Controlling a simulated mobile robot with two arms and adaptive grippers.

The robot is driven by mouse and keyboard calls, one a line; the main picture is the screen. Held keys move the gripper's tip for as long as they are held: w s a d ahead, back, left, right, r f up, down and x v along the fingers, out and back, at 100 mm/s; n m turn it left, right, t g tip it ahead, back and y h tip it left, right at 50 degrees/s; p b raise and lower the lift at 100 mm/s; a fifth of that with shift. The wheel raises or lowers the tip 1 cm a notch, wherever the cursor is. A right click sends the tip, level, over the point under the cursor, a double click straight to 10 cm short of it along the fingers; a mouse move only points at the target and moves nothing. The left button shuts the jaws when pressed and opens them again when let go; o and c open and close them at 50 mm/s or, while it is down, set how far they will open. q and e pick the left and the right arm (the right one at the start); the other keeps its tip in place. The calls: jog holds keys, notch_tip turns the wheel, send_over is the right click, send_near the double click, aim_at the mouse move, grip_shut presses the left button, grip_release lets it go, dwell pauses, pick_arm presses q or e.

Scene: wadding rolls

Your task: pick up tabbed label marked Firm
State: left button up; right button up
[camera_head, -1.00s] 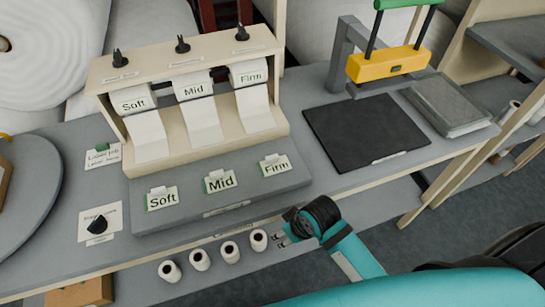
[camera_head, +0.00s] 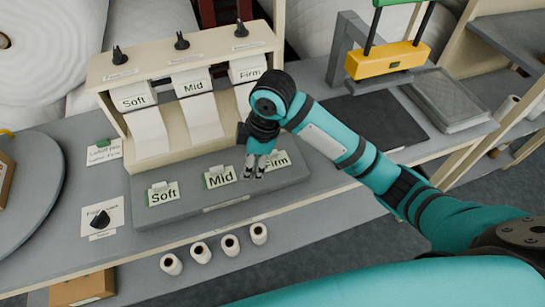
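The tabbed label marked Firm (camera_head: 279,160) stands at the right end of the grey raised ledge in front of the dispenser. My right gripper (camera_head: 254,175) points down just left of it and covers part of its left side. Its two fingertips look slightly apart with nothing between them. I cannot tell whether it touches the label. The Mid label (camera_head: 220,177) is left of the gripper, and the Soft label (camera_head: 163,193) is farther left. My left gripper is not in view.
The cream dispenser (camera_head: 178,148) with Soft, Mid and Firm rolls stands behind the ledge (camera_head: 200,207). A dark mat (camera_head: 385,120) and a yellow-handled press (camera_head: 388,60) are at the right, partly behind my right arm.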

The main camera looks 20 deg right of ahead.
jog(key=w+d+r+n+g+h, duration=0.1)
jog(key=w+d+r, duration=0.2)
jog(key=r, duration=0.3)
jog(key=w+d+r+n+h, duration=0.1)
jog(key=w+d+r+n, duration=0.15)
jog(key=r, duration=0.25)
jog(key=p, duration=0.2)
send_over(274, 159)
jog(key=w+a, duration=0.1)
jog(key=shift+m, duration=0.35)
notch_tip(274, 159, down, 11)
jog(key=shift+f, duration=0.2)
notch_tip(274, 159, down, 5)
jog(key=shift+d+r+p, duration=0.15)
jog(key=shift+p, duration=0.75)
jog(key=shift+w+f, duration=0.1)
jog(key=shift+f, duration=0.3)
grip_shut()
